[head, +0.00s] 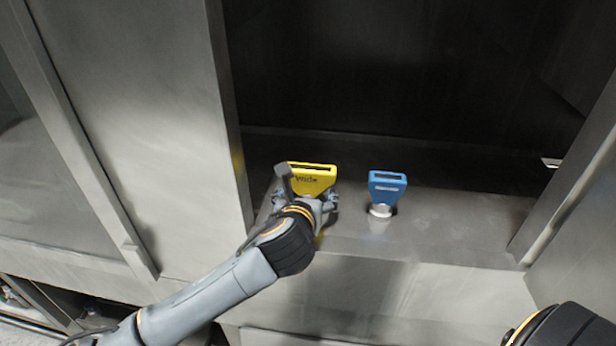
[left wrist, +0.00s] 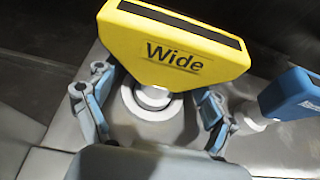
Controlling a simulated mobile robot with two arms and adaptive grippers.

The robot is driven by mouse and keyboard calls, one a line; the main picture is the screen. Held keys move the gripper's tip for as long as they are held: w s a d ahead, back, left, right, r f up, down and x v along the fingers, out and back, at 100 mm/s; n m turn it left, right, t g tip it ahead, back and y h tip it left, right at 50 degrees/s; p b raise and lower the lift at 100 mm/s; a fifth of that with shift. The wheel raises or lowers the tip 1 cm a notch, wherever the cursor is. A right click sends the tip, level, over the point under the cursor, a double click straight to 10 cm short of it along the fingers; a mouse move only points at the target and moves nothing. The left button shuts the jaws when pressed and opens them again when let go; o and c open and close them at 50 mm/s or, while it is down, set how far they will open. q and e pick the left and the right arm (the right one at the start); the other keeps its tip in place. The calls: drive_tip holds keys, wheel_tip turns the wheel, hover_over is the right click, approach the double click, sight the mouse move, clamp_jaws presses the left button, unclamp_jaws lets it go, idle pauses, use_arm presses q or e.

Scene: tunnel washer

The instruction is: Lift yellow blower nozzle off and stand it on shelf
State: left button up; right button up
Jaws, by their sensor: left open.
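The yellow blower nozzle (head: 313,177), marked "Wide", stands upright on the steel ledge at the left of the opening. In the left wrist view its broad slotted top (left wrist: 178,48) fills the upper middle, above a pale round collar (left wrist: 150,97). My left gripper (head: 305,199) is open, with one finger on each side of the nozzle's lower part. In the left wrist view both fingers stand apart from the collar. The wrist hides most of the nozzle's lower part in the head view. My right gripper is not in view.
A blue nozzle (head: 387,186) on a white collar (head: 380,210) stands just right of the yellow one. The steel ledge (head: 455,225) is bare further right. A steel side panel (head: 160,120) bounds the opening at left, and a post (head: 572,185) at right.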

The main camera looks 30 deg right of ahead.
use_arm(q)
drive_tip(key=shift+w+d+f, duration=0.25)
drive_tip(key=shift+w+d, duration=0.1)
drive_tip(key=shift+w, duration=0.1)
drive_tip(key=shift+c, duration=0.2)
drive_tip(key=c, duration=1.7)
drive_tip(key=shift+r, duration=0.1)
drive_tip(key=shift+r, duration=0.15)
